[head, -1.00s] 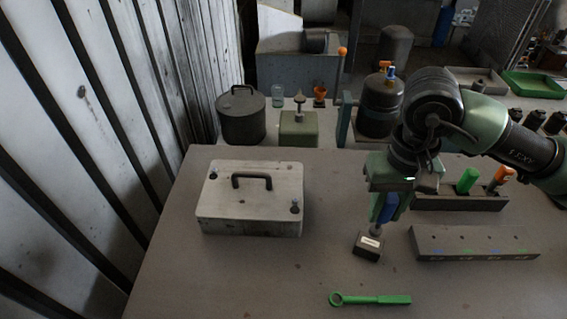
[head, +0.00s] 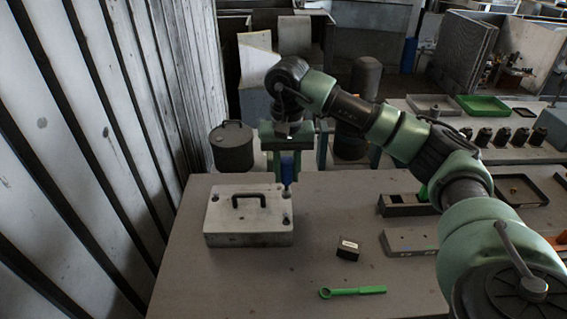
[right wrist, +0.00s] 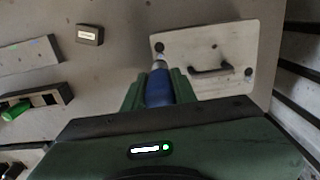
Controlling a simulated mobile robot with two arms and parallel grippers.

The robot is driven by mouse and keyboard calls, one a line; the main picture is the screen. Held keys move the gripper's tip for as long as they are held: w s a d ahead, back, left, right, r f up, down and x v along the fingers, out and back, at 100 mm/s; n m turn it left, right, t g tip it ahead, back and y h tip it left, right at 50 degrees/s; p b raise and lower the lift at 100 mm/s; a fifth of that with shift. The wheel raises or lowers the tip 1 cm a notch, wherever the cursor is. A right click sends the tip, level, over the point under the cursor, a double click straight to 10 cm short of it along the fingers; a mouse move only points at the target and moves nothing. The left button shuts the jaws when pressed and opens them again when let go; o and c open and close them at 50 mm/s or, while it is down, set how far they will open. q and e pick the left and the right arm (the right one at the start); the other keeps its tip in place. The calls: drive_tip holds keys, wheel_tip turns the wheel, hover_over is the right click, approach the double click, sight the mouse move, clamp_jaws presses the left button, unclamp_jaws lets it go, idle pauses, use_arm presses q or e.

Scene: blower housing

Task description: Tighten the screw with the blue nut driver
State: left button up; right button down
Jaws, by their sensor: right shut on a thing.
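The blower housing cover (head: 225,238) is a pale box lid with a black handle, left of centre on the table. A dark screw (head: 285,218) sits at its front right corner, and another (head: 214,194) at its back left. My right gripper (head: 288,155) is shut on the blue nut driver (head: 288,171), which points down over the cover's right side. In the right wrist view the blue nut driver (right wrist: 157,88) has its metal tip close to the corner screw (right wrist: 159,47); contact cannot be told. My left gripper is not in view.
A small dark labelled block (head: 348,249) and a green ring wrench (head: 353,292) lie right of the cover. A tool rack (head: 394,210) and a long grey block (head: 400,246) stand farther right, partly behind my right arm. A corrugated wall runs along the left.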

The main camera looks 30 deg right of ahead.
sight(286, 192)
drive_tip(key=shift+w+d+f, duration=0.1)
drive_tip(key=shift+f, duration=0.1)
drive_tip(key=shift+f+b, duration=0.2)
drive_tip(key=shift+b, duration=0.1)
drive_tip(key=shift+a+f+b, duration=0.2)
drive_tip(key=shift+f+b, duration=0.2)
drive_tip(key=shift+f, duration=0.15)
drive_tip(key=shift+f+b, duration=0.5)
drive_tip(key=shift+f, duration=0.35)
wheel_tip(286, 192, down, 2)
drive_tip(key=shift+b, duration=0.7)
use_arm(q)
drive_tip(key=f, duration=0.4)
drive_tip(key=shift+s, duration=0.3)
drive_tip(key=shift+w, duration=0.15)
use_arm(e)
drive_tip(key=shift+f+b, duration=0.4)
drive_tip(key=shift+b, duration=0.05)
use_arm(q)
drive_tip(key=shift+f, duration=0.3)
